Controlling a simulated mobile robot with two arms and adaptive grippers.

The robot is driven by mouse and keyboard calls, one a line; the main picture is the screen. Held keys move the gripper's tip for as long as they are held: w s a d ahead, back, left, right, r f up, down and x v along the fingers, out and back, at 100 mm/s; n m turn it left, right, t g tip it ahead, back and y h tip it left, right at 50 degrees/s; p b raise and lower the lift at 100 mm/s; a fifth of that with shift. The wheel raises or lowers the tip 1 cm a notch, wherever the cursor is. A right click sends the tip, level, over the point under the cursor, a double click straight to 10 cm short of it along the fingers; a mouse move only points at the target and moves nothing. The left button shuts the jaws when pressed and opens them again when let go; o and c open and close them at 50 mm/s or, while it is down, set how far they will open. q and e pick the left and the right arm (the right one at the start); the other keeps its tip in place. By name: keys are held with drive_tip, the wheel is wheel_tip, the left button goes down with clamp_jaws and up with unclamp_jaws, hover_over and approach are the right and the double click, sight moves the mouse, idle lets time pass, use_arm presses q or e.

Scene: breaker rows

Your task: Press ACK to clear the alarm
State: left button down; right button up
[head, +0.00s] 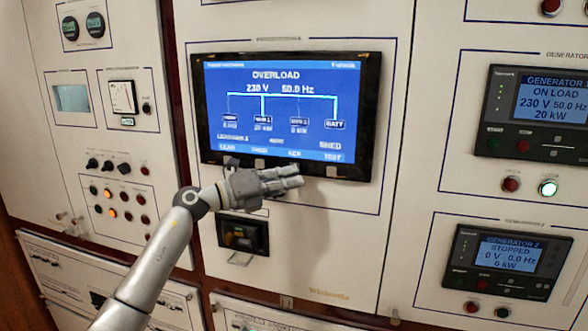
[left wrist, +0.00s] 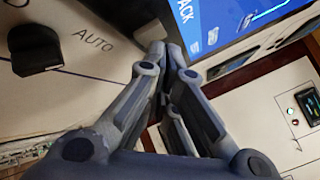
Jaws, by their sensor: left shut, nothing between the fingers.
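The wide screen (head: 285,105) in the middle panel reads OVERLOAD, 230 V and 50.0 Hz on blue. Its bottom row of labels includes ACK (head: 294,154), right of centre. Small grey keys, such as one under TEST (head: 332,171), sit on the lower bezel. My left gripper (head: 300,175) is shut and empty, its fingertips pointing right just below the ACK label and overlapping the lower bezel. Whether they touch a key cannot be told. In the left wrist view, the shut fingertips (left wrist: 166,48) are close to the screen's edge, beside an ACK label (left wrist: 185,10). My right gripper is not in view.
Generator displays (head: 545,100) stand on the right panel, with lit and dark buttons below. The left panel has gauges, knobs and coloured lamps (head: 111,213). A small dark unit (head: 242,236) sits below my wrist. The left wrist view shows a black knob (left wrist: 35,50) marked AUTO.

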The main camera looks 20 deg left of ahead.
use_arm(q)
drive_tip(key=shift+w, duration=0.4)
idle(0.4)
drive_tip(key=shift+s, duration=0.85)
drive_tip(key=s+p, duration=0.1)
drive_tip(key=s, duration=0.4)
drive_tip(key=shift+a+p, duration=0.1)
drive_tip(key=shift+p, duration=0.3)
drive_tip(key=shift+w+f, duration=0.1)
drive_tip(key=shift+f, duration=0.05)
